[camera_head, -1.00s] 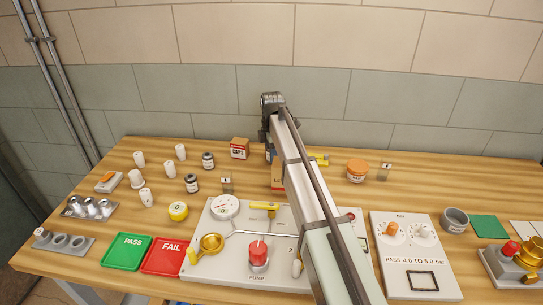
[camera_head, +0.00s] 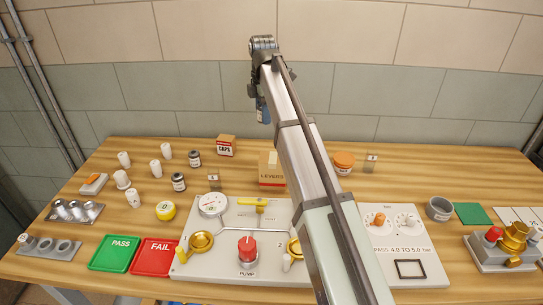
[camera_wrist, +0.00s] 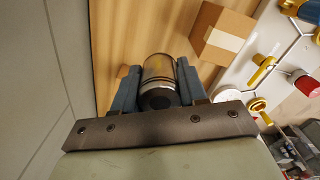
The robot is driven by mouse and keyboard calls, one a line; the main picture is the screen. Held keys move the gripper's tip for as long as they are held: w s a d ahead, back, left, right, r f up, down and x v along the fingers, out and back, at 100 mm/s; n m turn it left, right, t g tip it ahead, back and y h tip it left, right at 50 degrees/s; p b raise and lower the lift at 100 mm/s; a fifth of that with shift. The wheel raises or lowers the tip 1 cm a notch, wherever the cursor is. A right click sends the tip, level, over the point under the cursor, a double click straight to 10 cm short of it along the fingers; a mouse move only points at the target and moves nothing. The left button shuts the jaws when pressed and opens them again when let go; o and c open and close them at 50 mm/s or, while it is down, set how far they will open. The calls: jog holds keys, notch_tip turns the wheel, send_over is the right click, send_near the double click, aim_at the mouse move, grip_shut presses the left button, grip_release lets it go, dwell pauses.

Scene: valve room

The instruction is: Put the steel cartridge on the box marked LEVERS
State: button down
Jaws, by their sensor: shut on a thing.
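My gripper (camera_wrist: 158,84) is shut on the steel cartridge (camera_wrist: 158,68), a metallic cylinder with a dark end, held between its two blue fingers in the wrist view. In the head view my gripper (camera_head: 262,108) is raised, showing against the wall above the far edge of the table; the arm hides the cartridge there. The box marked LEVERS (camera_head: 270,170) is a brown carton standing on the table behind the pump panel, its right side close to my arm in the picture. In the wrist view a carton (camera_wrist: 222,32) lies right of the cartridge, apart from it.
The pump panel (camera_head: 228,259) stands in front of the LEVERS box. A CAPS box (camera_head: 226,145), dark-lidded jars (camera_head: 179,182) and white cylinders (camera_head: 155,168) stand to the left. An orange-lidded jar (camera_head: 344,162) is to the right. The wall rises behind the table.

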aim_at(273, 158)
jog(key=s+d+r, duration=0.1)
jog(key=s+d, duration=0.2)
jog(key=s, duration=0.7)
jog(key=shift+d+f, duration=0.2)
jog(key=shift+f, duration=3.55)
jog(key=shift+f, duration=0.15)
jog(key=c, duration=0.6)
grip_release()
jog(key=shift+r, duration=3.9)
